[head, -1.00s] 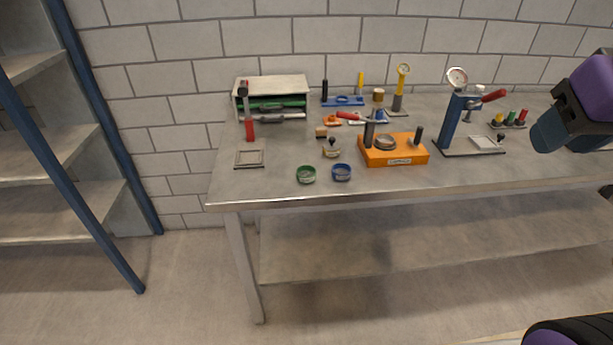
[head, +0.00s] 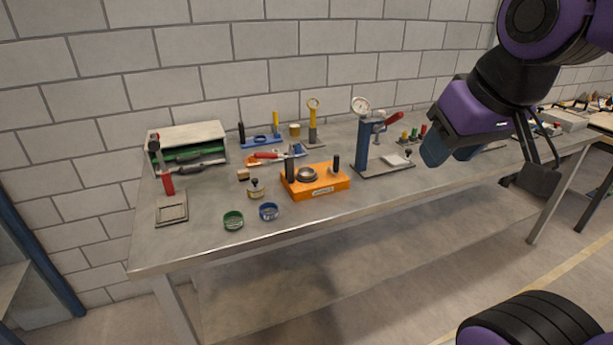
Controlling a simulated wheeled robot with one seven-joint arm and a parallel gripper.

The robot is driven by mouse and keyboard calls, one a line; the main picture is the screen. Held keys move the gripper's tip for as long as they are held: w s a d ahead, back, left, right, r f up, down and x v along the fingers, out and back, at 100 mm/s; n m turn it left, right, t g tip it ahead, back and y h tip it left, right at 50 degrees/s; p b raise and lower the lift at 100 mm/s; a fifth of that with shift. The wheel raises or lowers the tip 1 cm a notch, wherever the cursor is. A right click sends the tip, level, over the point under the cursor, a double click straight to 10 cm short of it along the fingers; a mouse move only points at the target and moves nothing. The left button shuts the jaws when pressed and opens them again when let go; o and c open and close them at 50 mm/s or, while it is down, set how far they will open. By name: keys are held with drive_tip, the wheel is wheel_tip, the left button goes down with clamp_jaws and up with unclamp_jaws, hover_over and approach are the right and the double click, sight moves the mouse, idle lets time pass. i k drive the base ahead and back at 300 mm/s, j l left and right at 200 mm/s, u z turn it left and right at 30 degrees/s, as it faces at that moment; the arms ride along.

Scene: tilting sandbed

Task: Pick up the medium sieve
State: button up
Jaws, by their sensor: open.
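Two small round, shallow rings that look like sieves lie near the front edge of the workbench (head: 330,225): a green one (head: 233,220) and a blue one (head: 269,211) just right of it. A third, metal ring (head: 306,174) sits in an orange block (head: 325,187) behind them. I cannot tell from labels which is the medium sieve. My gripper (head: 452,156) is open and empty, with blue fingers pointing down. It is at the right, well apart from the rings and nearer the lever press.
A blue lever press (head: 364,145) with a gauge stands right of the orange block. A grey rack (head: 187,135) with green-handled items, a red-handled tool (head: 166,180) and a square frame (head: 172,208) are at the left. The bench front right of the rings is bare.

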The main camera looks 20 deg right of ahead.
sight(232, 220)
drive_tip(key=i+l+u, duration=0.1)
drive_tip(key=i, duration=0.35)
drive_tip(key=i+l+u, duration=0.1)
drive_tip(key=i, duration=0.3)
